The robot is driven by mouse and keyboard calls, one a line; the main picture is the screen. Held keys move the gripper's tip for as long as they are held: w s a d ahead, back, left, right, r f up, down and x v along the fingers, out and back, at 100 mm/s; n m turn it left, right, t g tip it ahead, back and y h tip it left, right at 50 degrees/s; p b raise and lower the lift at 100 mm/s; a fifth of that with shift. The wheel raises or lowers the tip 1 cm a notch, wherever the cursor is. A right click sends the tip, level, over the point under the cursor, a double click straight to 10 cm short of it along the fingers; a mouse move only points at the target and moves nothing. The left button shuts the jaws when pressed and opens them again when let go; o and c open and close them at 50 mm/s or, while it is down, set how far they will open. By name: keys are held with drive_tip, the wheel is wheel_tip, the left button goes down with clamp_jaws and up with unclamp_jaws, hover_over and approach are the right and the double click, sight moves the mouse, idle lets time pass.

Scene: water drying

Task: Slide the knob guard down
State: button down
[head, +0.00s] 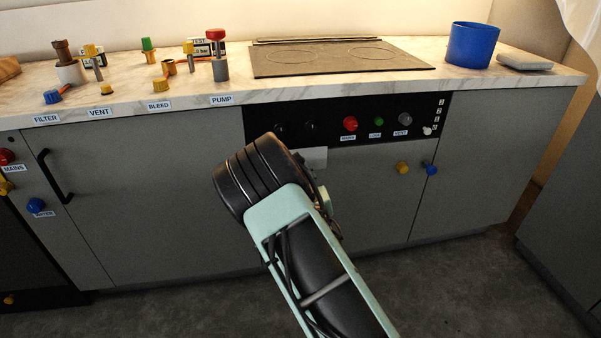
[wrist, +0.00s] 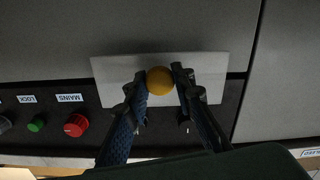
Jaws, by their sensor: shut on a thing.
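The knob guard is a light grey plate (wrist: 112,75) at the edge of the black control panel, with an orange-yellow ball knob (wrist: 160,81) on its face. The plate's right part (head: 314,158) shows in the head view at the panel's lower edge, just below two black knobs; my arm hides the rest. My gripper (wrist: 160,77) has its two fingers on either side of the ball knob, shut on it. The fingertips are hidden behind my arm in the head view.
The panel carries a red MAINS knob (head: 350,123), a green LOCK knob (head: 379,121) and a grey VENT knob (head: 405,119). Yellow (head: 402,167) and blue (head: 430,169) knobs stick out from the cabinet. A blue cup (head: 472,45) stands on the counter. The cabinet front below the plate looks clear.

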drive_tip(key=shift+f, duration=0.25)
drive_tip(key=c, duration=1.6)
unclamp_jaws()
drive_tip(key=shift+s, duration=0.1)
drive_tip(key=v, duration=1.2)
drive_tip(key=shift+r, duration=0.1)
